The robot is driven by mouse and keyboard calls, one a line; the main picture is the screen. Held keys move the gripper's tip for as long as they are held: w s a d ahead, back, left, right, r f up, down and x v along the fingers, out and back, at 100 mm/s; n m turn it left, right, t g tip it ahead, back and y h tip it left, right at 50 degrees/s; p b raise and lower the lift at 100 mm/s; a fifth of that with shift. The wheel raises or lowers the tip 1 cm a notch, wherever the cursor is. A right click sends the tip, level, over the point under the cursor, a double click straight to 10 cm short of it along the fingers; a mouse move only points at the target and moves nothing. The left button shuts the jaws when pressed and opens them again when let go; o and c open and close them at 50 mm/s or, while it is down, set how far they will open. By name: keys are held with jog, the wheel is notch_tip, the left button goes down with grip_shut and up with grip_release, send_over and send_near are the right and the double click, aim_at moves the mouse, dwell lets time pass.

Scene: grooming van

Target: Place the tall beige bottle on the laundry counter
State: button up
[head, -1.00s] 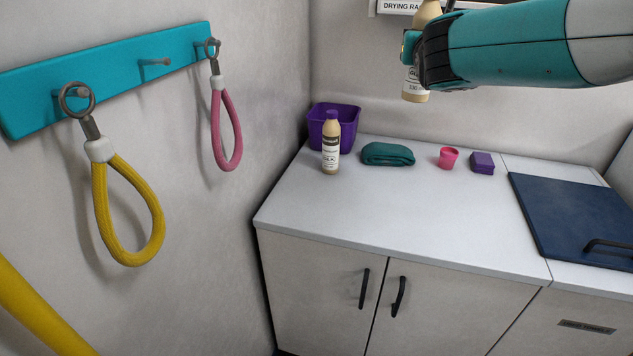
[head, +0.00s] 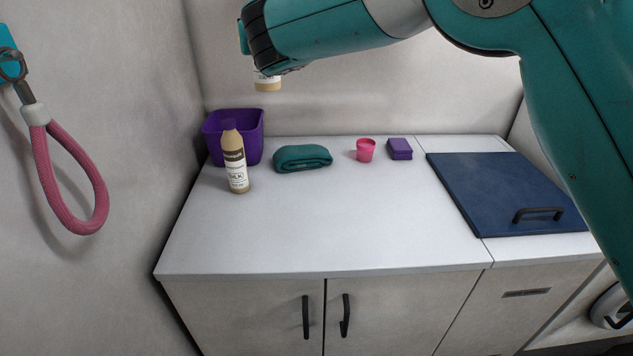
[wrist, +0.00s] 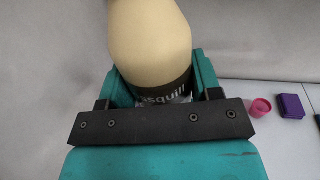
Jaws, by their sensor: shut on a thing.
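My gripper (wrist: 153,95) is shut on a tall beige bottle (wrist: 150,45) with a dark label band, which fills the top of the wrist view. In the head view only the bottle's beige base (head: 268,85) shows below my gripper (head: 258,65); the rest is hidden behind it. The held bottle hangs in the air above the back left of the white laundry counter (head: 330,225). A second beige bottle (head: 236,170) with a purple cap stands upright on the counter, in front of the purple bin.
A purple bin (head: 254,128), a folded teal towel (head: 303,158), a pink cup (head: 365,150) and a purple box (head: 399,149) line the counter's back. A dark blue lid (head: 500,190) with a handle lies at the right. The counter's front and middle are bare. A pink loop (head: 65,180) hangs on the left wall.

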jog(key=h+b, duration=0.1)
jog(key=b, duration=1.1)
send_near(275, 88)
jog(key=shift+m, duration=0.4)
jog(key=w, duration=0.4)
jog(key=shift+a, duration=0.35)
notch_tip(275, 88, down, 20)
jog(key=b, duration=0.2)
jog(key=shift+b, duration=0.3)
